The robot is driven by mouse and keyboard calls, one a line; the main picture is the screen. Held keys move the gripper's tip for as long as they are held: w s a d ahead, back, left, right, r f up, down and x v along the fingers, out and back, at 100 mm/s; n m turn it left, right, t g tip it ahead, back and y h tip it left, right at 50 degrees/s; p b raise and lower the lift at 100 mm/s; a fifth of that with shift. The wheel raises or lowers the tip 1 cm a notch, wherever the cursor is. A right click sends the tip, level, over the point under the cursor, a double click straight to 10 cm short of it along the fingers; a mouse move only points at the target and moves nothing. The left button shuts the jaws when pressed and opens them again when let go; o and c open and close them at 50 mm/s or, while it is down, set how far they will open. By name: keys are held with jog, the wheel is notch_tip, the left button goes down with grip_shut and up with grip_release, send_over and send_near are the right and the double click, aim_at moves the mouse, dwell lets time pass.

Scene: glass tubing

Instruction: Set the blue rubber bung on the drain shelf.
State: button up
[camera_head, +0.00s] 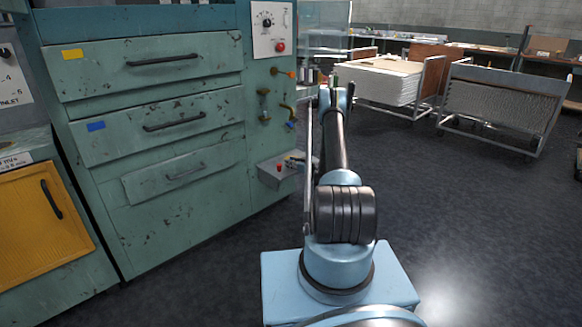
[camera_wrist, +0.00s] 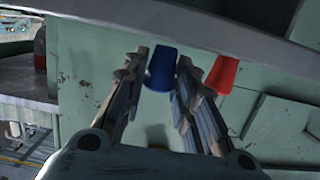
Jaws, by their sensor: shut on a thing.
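My gripper (camera_wrist: 161,66) has its two fingers around the blue rubber bung (camera_wrist: 161,68), which sits between the fingertips in the wrist view. A red bung (camera_wrist: 223,73) is just right of the right finger, apart from the blue one. The grey drain shelf (camera_wrist: 225,42) crosses the top of the wrist view, and the blue bung's far end meets it in the picture; I cannot tell whether they touch. In the head view, the shelf (camera_head: 279,183) juts from the green cabinet's side with the red bung (camera_head: 279,167) on it. My gripper (camera_head: 296,159) is small at its right end; the blue bung is not clear there.
The green cabinet (camera_head: 185,205) stands left of my arm. Knobs and brass taps (camera_head: 288,113) project from its panel above the shelf. The dark floor (camera_head: 460,205) to the right is open. Trolleys (camera_head: 500,100) stand farther back.

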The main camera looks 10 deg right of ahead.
jog(key=shift+f, duration=0.3)
jog(key=shift+f, duration=0.1)
jog(key=o, duration=0.8)
jog(key=shift+c, duration=0.2)
jog(key=shift+s, duration=0.1)
